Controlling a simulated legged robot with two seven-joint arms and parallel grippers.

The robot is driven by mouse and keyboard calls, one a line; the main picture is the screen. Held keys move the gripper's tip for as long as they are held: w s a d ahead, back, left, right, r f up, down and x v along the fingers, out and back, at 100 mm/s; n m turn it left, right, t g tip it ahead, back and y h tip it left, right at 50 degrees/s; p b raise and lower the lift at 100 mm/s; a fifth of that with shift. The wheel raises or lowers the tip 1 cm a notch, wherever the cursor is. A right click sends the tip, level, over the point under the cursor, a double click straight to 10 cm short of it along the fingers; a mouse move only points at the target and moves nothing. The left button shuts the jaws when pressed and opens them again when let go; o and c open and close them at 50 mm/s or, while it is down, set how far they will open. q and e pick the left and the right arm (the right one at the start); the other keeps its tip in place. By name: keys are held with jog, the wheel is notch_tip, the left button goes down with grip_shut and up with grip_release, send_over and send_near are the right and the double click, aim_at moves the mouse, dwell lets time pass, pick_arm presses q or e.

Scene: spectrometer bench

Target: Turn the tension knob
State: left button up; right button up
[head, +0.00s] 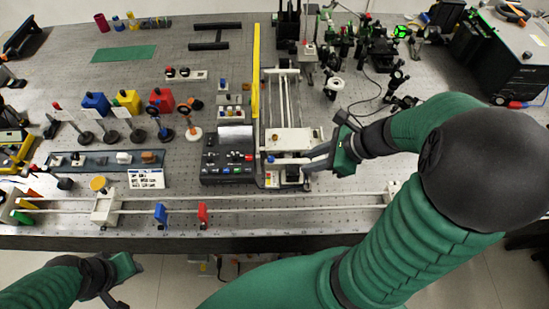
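A rail device with a cream carriage block (292,139) stands at the bench's middle, right of the black control box. A small blue knob (271,158) shows at its near end; I cannot tell for certain that this is the tension knob.
The black control box (228,160) stands close left of the device. A long rail (260,203) with blue and red holders runs along the front edge. Optics mounts and a dark instrument (505,55) crowd the back right.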

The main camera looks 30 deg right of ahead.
jog(key=d+r+m+t, duration=0.1)
jog(key=d+m, duration=0.2)
jog(key=b, duration=0.3)
send_near(272, 158)
jog(key=b+x, duration=0.2)
jog(key=x, duration=0.5)
jog(key=shift+w+f, duration=0.1)
jog(key=shift+f, duration=0.25)
jog(key=shift+w+a+t, duration=0.1)
jog(key=shift+a+t, duration=0.15)
jog(key=shift+t, duration=0.05)
jog(key=shift+c, duration=0.6)
grip_shut()
